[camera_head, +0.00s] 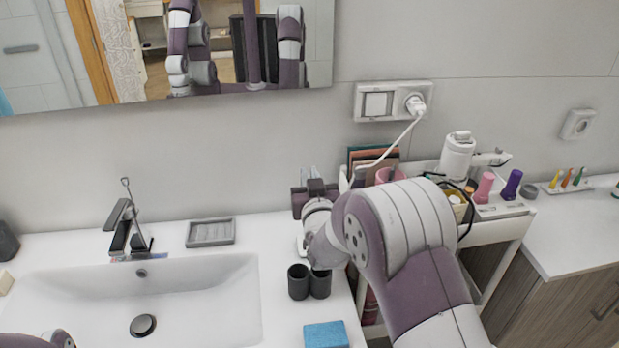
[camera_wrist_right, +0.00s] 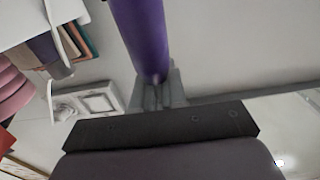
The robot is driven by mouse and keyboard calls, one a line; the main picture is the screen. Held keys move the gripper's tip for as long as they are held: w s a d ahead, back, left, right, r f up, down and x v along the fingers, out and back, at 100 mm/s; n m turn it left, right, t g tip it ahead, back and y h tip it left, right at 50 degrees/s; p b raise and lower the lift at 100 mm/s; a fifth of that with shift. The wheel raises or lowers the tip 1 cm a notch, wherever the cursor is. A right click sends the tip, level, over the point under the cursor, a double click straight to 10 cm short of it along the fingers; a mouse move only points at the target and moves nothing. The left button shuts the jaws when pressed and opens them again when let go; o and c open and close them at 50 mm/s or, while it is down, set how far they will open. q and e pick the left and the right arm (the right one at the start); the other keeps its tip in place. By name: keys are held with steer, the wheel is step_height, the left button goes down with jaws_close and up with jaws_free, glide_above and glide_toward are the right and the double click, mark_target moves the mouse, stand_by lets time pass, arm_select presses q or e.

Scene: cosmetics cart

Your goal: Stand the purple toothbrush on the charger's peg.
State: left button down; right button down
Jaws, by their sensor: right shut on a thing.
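My right gripper (camera_head: 311,178) points toward the wall at the back right of the counter. In the wrist view its grey fingers (camera_wrist_right: 158,92) are shut on the purple toothbrush (camera_wrist_right: 147,35). The toothbrush's smooth purple handle runs from the fingers out of the top of that view. I cannot make it out clearly in the head view. I cannot identify the charger or its peg; a white cable (camera_head: 404,135) runs from the wall plug down behind my right arm. My left gripper is out of view.
Two dark cups (camera_head: 298,283) stand below my right wrist, with a blue sponge (camera_head: 326,335) in front. The sink (camera_head: 190,300) is left. A white cart (camera_head: 510,226) at right holds bottles, including a pink one (camera_head: 484,187) and a purple one (camera_head: 511,185).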

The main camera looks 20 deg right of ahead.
steer(key=shift+f+b, duration=0.9)
steer(key=shift+f, duration=0.15)
steer(key=c, duration=1.1)
jaws_free()
steer(key=v, duration=1.2)
steer(key=shift+s+b, duration=0.35)
steer(key=shift+a, duration=0.15)
